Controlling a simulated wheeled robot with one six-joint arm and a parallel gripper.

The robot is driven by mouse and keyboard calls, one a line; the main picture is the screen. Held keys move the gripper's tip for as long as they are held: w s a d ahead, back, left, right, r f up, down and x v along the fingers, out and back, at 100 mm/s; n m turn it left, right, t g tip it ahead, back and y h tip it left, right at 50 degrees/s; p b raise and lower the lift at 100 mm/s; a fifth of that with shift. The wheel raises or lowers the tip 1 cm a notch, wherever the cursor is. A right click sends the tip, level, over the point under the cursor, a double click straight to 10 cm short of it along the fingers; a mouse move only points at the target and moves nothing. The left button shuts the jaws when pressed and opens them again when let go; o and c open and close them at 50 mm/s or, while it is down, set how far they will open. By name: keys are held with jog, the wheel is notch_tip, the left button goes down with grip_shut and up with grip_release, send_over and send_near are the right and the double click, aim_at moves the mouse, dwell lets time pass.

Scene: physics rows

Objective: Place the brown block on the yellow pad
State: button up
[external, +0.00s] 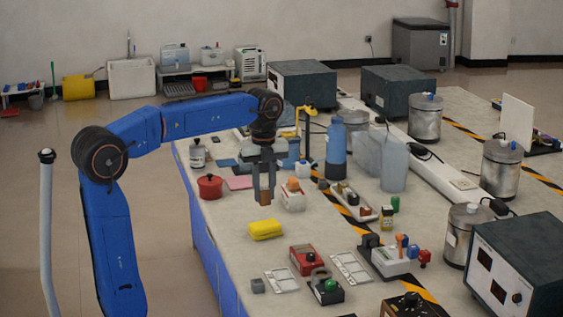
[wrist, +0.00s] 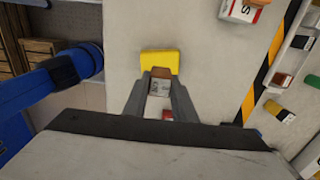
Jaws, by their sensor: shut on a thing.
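The brown block (external: 265,197) is held between the fingers of my gripper (external: 264,201), which points straight down and is shut on it. The block hangs in the air above the table. The yellow pad (external: 265,230) lies flat on the table, below the block in the external picture, with a visible gap between them. In the wrist view, the yellow pad (wrist: 160,58) shows just beyond the fingertips, and the brown block (wrist: 160,73) overlaps its near edge. The fingers hide part of the block's sides.
A red pot (external: 210,187) stands left of the pad near the table edge. A white box with an orange cap (external: 293,196) stands close right of my gripper. A red device (external: 303,259) lies in front of the pad. Bare table surrounds the pad.

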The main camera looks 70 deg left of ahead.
aim_at(264, 188)
jog(key=shift+f, duration=3.05)
jog(key=o, duration=1)
jog(key=shift+f, duration=0.15)
jog(key=shift+o, duration=0.2)
notch_tip(264, 188, up, 12)
jog(key=shift+r, duration=0.15)
